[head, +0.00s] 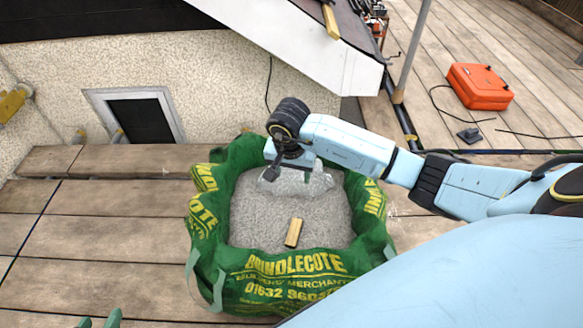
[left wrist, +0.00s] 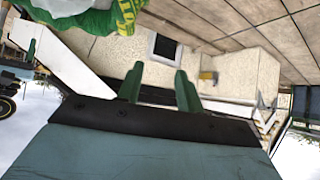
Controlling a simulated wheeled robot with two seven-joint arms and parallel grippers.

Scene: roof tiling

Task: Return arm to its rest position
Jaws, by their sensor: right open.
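My right arm reaches in from the right in the head view. Its gripper (head: 290,172) is over the far part of a green builder's bag (head: 210,255) filled with grey gravel. The gripper is open; its fingertips are hard to make out. A clear, glassy thing (head: 318,184) shows just below it on the gravel; I cannot tell whether they touch. A small tan block (head: 294,232) lies on the gravel, apart from the gripper. My left gripper (head: 99,322) shows only its green fingertips at the bottom left. In the left wrist view its fingers (left wrist: 158,84) are apart and empty.
Wooden boards (head: 95,235) left of the bag are clear. A rendered wall with a small window (head: 140,118) stands behind. A white sloping roof edge (head: 310,55) overhangs behind the bag. A grey pole (head: 411,50) and an orange case (head: 480,86) are at the back right.

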